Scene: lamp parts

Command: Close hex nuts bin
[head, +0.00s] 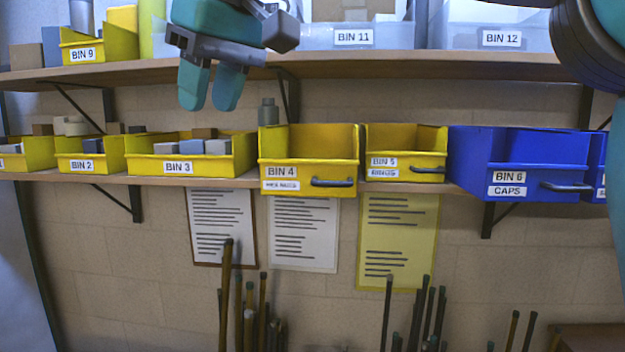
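The hex nuts bin (309,178) is the yellow BIN 4 on the lower shelf, near the middle of the head view. Its lower label is small but appears to read hex nuts. It has a dark handle at the lower right of its front. Its front stands nearer to me than its yellow neighbours and overhangs the shelf edge, so it looks pulled out. Its contents are hidden by its front wall. My gripper (211,100) hangs up and left of this bin, with teal fingers pointing down and apart from it. Nothing shows between the fingers; their opening is unclear.
Yellow BIN 3 (205,165) stands left of it and yellow BIN 5 (405,160) right. Blue BIN 6 (470,165) also juts forward. The upper shelf (430,66) runs above. A small grey part (268,112) rises behind BIN 4. Upright rods (263,310) stand below.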

